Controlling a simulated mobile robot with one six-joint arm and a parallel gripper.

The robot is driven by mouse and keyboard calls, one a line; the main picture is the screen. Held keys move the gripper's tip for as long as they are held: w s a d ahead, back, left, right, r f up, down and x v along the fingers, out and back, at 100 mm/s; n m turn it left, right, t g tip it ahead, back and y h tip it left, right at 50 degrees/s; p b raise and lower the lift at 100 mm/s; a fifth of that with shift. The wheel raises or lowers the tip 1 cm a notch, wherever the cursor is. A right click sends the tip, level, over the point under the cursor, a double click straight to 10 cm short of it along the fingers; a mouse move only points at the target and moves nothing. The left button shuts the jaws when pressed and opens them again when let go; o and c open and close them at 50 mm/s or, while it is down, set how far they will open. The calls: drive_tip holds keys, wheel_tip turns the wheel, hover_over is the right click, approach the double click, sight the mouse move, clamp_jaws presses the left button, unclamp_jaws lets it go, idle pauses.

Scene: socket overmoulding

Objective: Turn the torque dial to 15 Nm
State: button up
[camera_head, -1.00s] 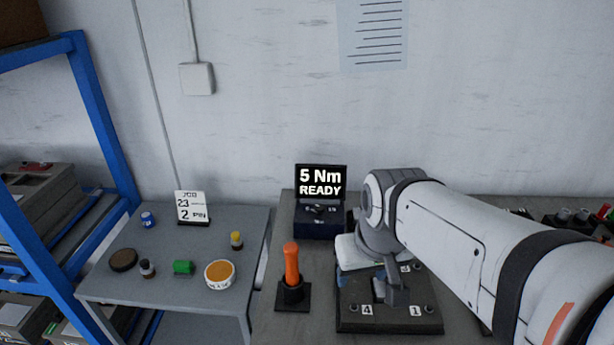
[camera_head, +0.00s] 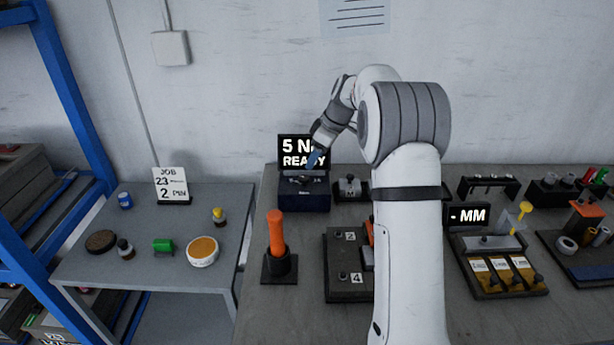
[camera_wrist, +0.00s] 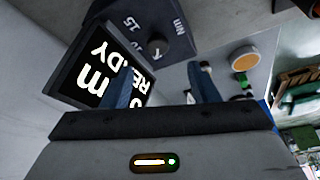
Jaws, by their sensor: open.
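The torque box (camera_head: 304,197) is dark blue and stands on the bench against the wall. Its screen (camera_head: 296,152) reads 5 Nm READY, partly covered by my arm. The dark dial (camera_wrist: 156,46) sits on the box's face, with the marks 15, 10 and Nm around it in the wrist view. The screen (camera_wrist: 95,72) also shows there, turned. My gripper (camera_wrist: 162,84) is open, its two blue fingers apart and nothing between them. In the head view my gripper (camera_head: 316,160) hangs just above the dial. I cannot tell whether it touches.
An orange-handled tool (camera_head: 276,232) stands in a holder in front of the box. A dark fixture plate (camera_head: 345,290) lies right of it, partly behind my arm. A small grey block device (camera_head: 350,188) is close to the box's right. A side table (camera_head: 110,278) is at left.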

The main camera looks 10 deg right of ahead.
sight(305, 178)
drive_tip(key=x, duration=0.8)
drive_tip(key=shift+w+p, duration=0.2)
drive_tip(key=shift+p, duration=0.15)
drive_tip(key=shift+c, duration=0.5)
drive_tip(key=c, duration=0.9)
